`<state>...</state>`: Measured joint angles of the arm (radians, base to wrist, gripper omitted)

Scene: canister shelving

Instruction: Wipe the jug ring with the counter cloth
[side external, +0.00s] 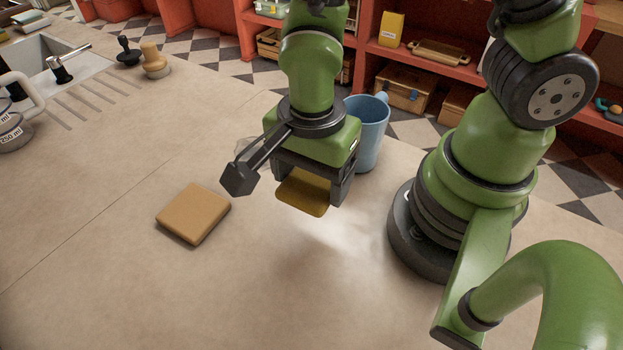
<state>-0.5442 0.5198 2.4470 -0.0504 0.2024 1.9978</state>
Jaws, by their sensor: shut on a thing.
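My gripper (308,180) points down over the counter, shut on a mustard-brown cloth (304,194). The cloth hangs flat and low between the dark fingers; I cannot tell whether it touches the counter. The blue jug (372,128) stands upright just behind and to the right of my gripper, partly hidden by it. A faint pale curved outline (243,147) shows on the counter left of my gripper, partly hidden; I cannot tell whether it is the jug ring.
A tan, folded-looking pad (193,214) lies on the counter (110,265) left of my gripper. A sink (45,62), two stamp-like knobs (154,60) and a measuring vessel (15,130) are further left. Red shelves (440,58) stand behind. The front counter is clear.

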